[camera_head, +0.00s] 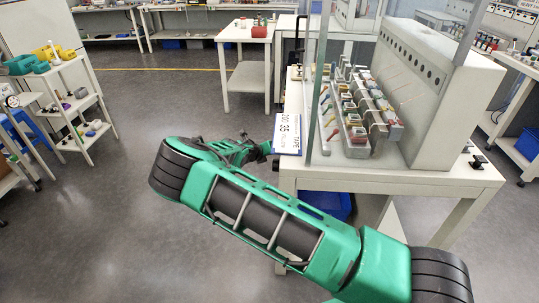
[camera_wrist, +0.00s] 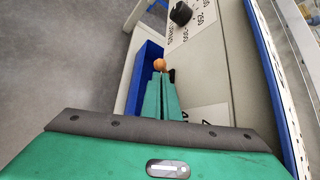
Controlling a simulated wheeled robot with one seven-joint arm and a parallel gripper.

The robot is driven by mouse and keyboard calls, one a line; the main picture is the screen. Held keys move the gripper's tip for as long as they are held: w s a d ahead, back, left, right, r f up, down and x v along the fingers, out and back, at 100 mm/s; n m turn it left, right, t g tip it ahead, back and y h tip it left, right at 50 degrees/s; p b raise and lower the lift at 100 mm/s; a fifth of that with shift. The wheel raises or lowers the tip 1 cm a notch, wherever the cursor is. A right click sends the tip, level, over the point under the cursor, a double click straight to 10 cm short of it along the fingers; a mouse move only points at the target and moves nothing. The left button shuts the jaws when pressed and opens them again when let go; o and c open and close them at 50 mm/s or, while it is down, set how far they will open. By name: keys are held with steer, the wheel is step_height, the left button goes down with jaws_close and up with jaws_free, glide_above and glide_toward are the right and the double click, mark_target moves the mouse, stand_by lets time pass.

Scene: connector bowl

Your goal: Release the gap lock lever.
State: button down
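In the wrist view a small orange ball knob (camera_wrist: 159,64) stands just beyond my fingertips, near a short dark part on the pale machine face. It looks like a lever's end, but its shaft is hidden. My gripper (camera_wrist: 161,78) has its two green fingers side by side with only a thin dark line between them, pointing at the knob. I cannot tell whether the tips touch it. In the head view my gripper end (camera_head: 262,150) is beside the left edge of the white table (camera_head: 400,180), partly hidden by my arm; the lever cannot be made out there.
A black dial (camera_wrist: 181,13) with printed numbers is on the panel above the knob. A blue bin (camera_wrist: 146,70) lies left of the fingers. Open floor lies left.

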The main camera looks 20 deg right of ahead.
steer(key=v, duration=1)
steer(key=shift+s+a+r, duration=0.1)
steer(key=shift+s, duration=0.05)
